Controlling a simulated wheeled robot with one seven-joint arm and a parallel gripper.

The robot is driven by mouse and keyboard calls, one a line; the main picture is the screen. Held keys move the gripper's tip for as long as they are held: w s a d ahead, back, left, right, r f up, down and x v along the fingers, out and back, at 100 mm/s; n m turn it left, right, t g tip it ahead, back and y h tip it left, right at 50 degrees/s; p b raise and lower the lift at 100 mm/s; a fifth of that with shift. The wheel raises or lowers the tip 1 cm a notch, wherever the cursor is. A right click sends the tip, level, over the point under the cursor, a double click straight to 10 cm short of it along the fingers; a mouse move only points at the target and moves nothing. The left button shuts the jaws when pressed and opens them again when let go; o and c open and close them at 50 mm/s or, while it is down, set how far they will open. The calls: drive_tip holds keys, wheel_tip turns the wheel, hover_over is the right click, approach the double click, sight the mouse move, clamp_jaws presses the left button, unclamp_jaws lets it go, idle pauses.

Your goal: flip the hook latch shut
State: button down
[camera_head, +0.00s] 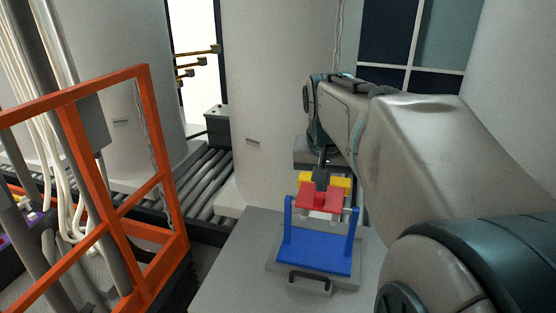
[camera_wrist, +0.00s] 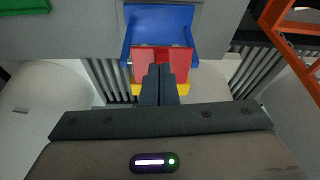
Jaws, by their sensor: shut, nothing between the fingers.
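The latch device stands on a grey surface. It has a blue base with two uprights (camera_head: 318,252), which also shows in the wrist view (camera_wrist: 160,18). A red plate (camera_head: 312,195) sits between the tops of the uprights, and it shows beside the fingers in the wrist view (camera_wrist: 180,58). A yellow part (camera_head: 341,182) lies just behind the red plate. My gripper (camera_head: 321,176) is shut and empty, pointing down at the red and yellow parts; its fingers (camera_wrist: 160,70) overlap the red plate in the wrist view. I cannot tell whether they touch it.
The grey platform (camera_head: 235,270) is clear to the left. An orange railing (camera_head: 112,190) and a roller conveyor (camera_head: 203,178) stand further left. Large pale tanks (camera_head: 278,90) rise behind.

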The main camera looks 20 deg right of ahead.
drive_tip(key=shift+m, duration=0.7)
drive_tip(key=d+r, duration=0.1)
drive_tip(key=w+d+r, duration=0.2)
drive_tip(key=r, duration=0.1)
drive_tip(key=shift+d+p, duration=0.3)
drive_tip(key=shift+p, duration=0.05)
drive_tip(key=p, duration=0.2)
hover_over(330, 205)
drive_tip(key=f, duration=0.8)
drive_tip(key=s+f, duration=0.1)
drive_tip(key=f, duration=0.2)
drive_tip(key=shift+a+f, duration=0.35)
drive_tip(key=shift+f, duration=0.05)
drive_tip(key=shift+x, duration=0.8)
drive_tip(key=shift+s+f+b, duration=0.1)
drive_tip(key=shift+f+b, duration=0.05)
drive_tip(key=shift+b, duration=0.35)
drive_tip(key=shift+f+h+b, duration=0.15)
drive_tip(key=shift+h+b, duration=0.15)
drive_tip(key=shift+s+a, duration=0.1)
drive_tip(key=shift+a, duration=0.05)
